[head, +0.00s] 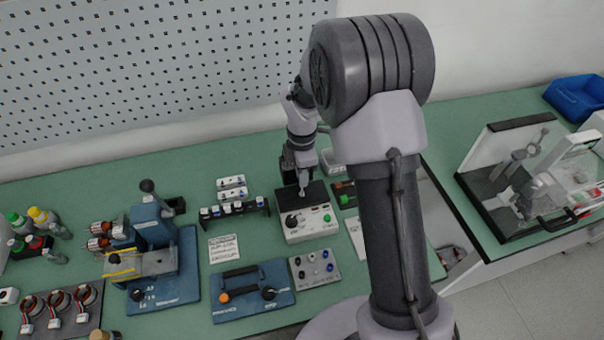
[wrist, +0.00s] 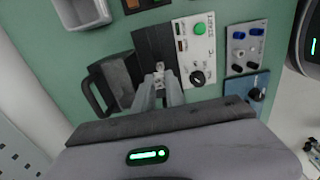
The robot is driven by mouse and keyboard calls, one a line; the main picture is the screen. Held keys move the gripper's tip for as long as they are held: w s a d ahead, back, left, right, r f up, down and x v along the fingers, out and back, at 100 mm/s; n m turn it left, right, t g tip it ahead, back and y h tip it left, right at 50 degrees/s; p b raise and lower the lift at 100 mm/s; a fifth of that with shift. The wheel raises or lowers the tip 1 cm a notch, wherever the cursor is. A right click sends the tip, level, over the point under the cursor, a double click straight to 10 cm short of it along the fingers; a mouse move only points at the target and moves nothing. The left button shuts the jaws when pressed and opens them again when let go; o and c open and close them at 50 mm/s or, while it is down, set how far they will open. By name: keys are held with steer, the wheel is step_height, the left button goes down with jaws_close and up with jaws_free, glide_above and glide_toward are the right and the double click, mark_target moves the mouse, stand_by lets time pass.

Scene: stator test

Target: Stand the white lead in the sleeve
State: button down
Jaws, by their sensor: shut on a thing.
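My gripper (head: 304,186) is low over the control box (head: 308,224) with a black knob and green button. In the wrist view, my gripper (wrist: 160,80) is shut on a small pale piece (wrist: 159,67), over the dark part beside the white panel (wrist: 196,50). The piece is too small to tell whether it is the white lead, or whether it touches anything below. I cannot make out the sleeve. A dark rack (head: 235,210) with several pale, blue-marked pieces stands left of the box.
A blue plate with a dark handle (head: 252,292) and a grey terminal block (head: 315,268) lie in front. A blue fixture (head: 152,240) stands left. A clear-covered case (head: 530,180) is at the right.

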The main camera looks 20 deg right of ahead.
steer(key=shift+f, duration=0.35)
steer(key=shift+f+b, duration=0.35)
steer(key=shift+f, duration=0.25)
steer(key=shift+f, duration=0.1)
steer(key=shift+f+b, duration=0.35)
steer(key=shift+f, duration=0.2)
steer(key=c, duration=1.3)
jaws_free()
step_height(320, 180, up, 18)
steer(key=p, duration=0.5)
steer(key=shift+f+p, duration=0.25)
steer(key=shift+p, duration=0.05)
